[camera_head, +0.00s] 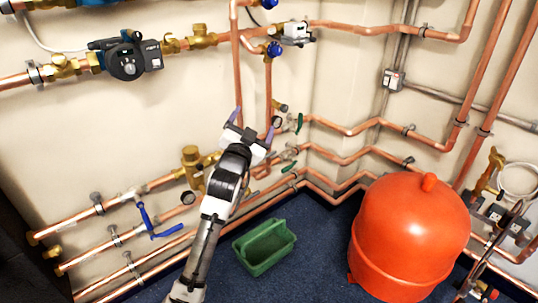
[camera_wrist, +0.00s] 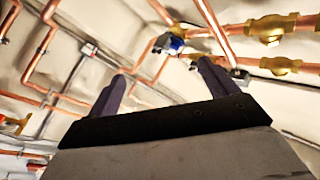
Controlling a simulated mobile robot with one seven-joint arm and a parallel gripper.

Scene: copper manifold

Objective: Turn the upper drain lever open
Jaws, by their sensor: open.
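Two small green levers sit on the copper pipes near the wall corner in the head view. The upper drain lever (camera_head: 299,123) stands nearly upright. The lower green lever (camera_head: 289,167) is tilted, rising toward the right. My gripper (camera_head: 253,121) is to the left of the upper lever, at about its height in the picture, and apart from it. Its two purple fingers are spread with nothing between them. The fingers also show in the wrist view (camera_wrist: 160,82), pointing at pipes and wall. I cannot make out either green lever in the wrist view.
A red tank (camera_head: 408,235) stands at the right, and a green bin (camera_head: 264,247) is on the blue floor. A blue lever (camera_head: 154,222) is on the lower left pipes. A pump (camera_head: 127,58) hangs at upper left. Vertical copper pipes run just behind my gripper.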

